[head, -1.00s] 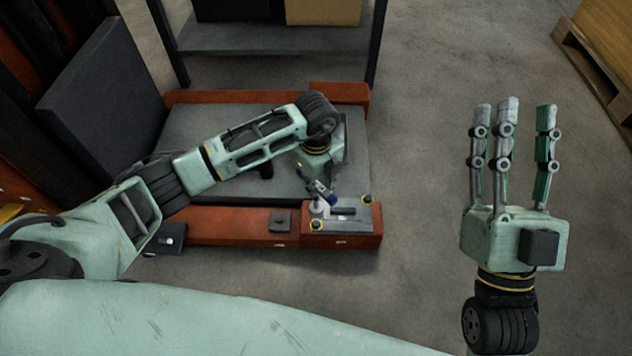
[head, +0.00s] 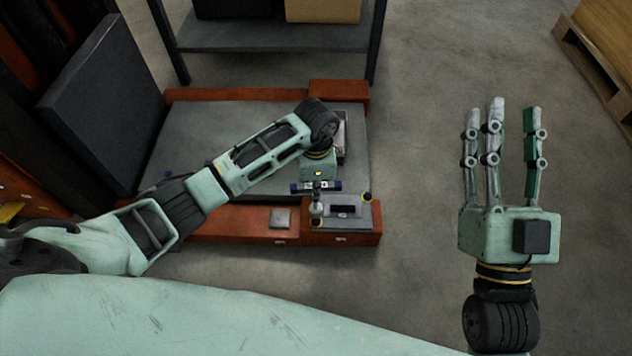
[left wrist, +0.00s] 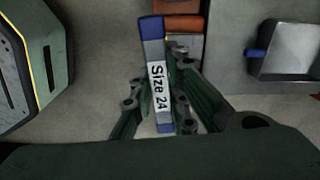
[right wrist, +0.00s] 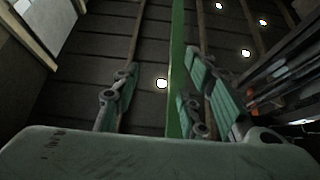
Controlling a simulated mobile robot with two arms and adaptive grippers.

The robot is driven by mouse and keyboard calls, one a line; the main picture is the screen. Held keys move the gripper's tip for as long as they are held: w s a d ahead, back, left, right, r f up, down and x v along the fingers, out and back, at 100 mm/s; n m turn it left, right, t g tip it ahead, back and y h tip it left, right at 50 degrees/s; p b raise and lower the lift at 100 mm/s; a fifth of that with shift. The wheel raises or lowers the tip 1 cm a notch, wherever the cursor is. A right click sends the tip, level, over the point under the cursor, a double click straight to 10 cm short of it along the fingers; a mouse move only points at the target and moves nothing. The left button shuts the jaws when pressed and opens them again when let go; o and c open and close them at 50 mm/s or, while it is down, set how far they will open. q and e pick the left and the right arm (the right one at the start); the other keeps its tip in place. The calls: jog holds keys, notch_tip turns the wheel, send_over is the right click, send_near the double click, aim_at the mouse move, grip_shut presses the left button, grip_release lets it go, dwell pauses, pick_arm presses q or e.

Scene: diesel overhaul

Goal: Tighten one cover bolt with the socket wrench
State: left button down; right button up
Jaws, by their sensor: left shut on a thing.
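The socket wrench (head: 330,186), a bar with blue ends, lies level across the head view. Its label reads "Size 24" in the left wrist view (left wrist: 159,85). My left gripper (left wrist: 155,110) is shut on it. A light grey cylindrical part (head: 316,207) shows just below the wrench, above the cover's left side; I cannot tell whether it is seated on a bolt. The grey cover (head: 358,217) has a dark slot and yellow-ringed bolts, one at front left (head: 316,222) and one at right (head: 367,197). My right gripper (head: 503,125) is open and empty, fingers up.
The cover sits on the front right corner of a red-framed bench with a grey top (head: 190,150). A small grey square plate (head: 280,218) lies on its front rail. A shelf (head: 275,38) stands behind. Bare floor lies to the right, with a wooden pallet (head: 600,60) beyond.

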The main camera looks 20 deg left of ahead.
pick_arm(q)
jog(key=n+p, duration=0.1)
jog(key=n, duration=0.1)
jog(key=shift+f+n+p, duration=0.1)
jog(key=shift+n+p, duration=0.2)
jog(key=shift+f+n+p, duration=0.2)
jog(key=shift+n+p, duration=0.45)
jog(key=shift+n, duration=0.35)
pick_arm(e)
notch_tip(320, 180, down, 14)
jog(key=w+d+g+h, duration=0.1)
jog(key=w+g+h, duration=0.15)
jog(key=g, duration=0.55)
pick_arm(q)
notch_tip(320, 180, down, 3)
jog(key=shift+f+b, duration=0.1)
jog(key=shift+b, duration=0.65)
jog(key=shift+f, duration=0.15)
pick_arm(e)
jog(key=shift+w+a+r+t+y, duration=0.15)
jog(key=shift+r+t, duration=0.6)
jog(key=shift+r, duration=0.75)
jog(key=shift+w+a+r+t+y, duration=0.1)
jog(key=shift+a+r+t+y, duration=0.1)
jog(key=shift+r+t, duration=0.9)
jog(key=shift+s+r+g, duration=0.1)
jog(key=shift+r+g, duration=0.15)
jog(key=shift+r, duration=0.15)
